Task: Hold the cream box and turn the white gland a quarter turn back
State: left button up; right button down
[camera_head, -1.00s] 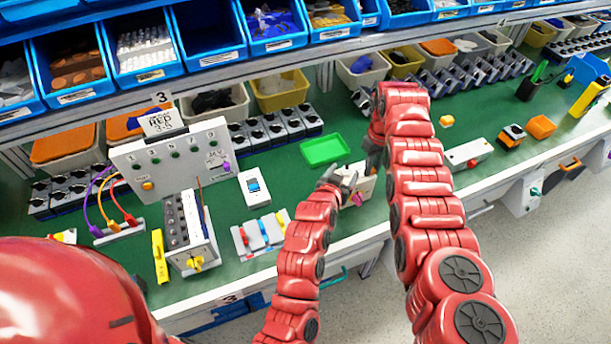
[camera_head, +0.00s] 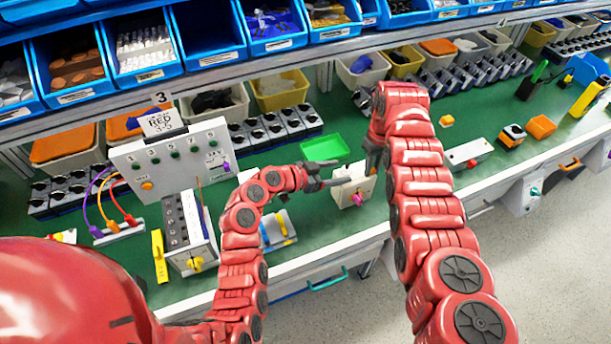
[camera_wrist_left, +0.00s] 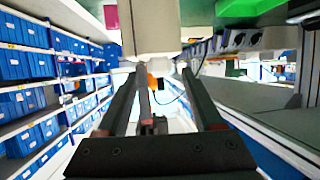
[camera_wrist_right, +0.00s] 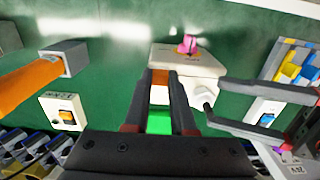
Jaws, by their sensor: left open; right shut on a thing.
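The cream box (camera_head: 341,190) stands at the front middle of the bench, with a pink knob (camera_head: 358,199) on one face; it also shows in the right wrist view (camera_wrist_right: 198,61). My right gripper (camera_head: 374,160) is shut on the box from the far side. The white gland (camera_wrist_right: 203,96) sticks out of the box's side in the right wrist view. My left gripper (camera_head: 338,172) is open and points at that side; its spread fingers (camera_wrist_right: 214,101) are close to the gland. In the left wrist view the box fills the top centre, just beyond the fingertips. Contact with the gland is unclear.
A green tray (camera_head: 325,148) lies behind the box. A grey switch panel (camera_head: 175,155) and a box with a yellow knob (camera_head: 188,232) stand to the left. A white box with a red button (camera_head: 467,154) lies to the right. Blue bins line the back.

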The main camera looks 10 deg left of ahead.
pick_arm(q)
jog(key=v, duration=1)
jog(key=shift+s+r, duration=0.15)
pick_arm(e)
jog(key=c, duration=0.7)
grip_release()
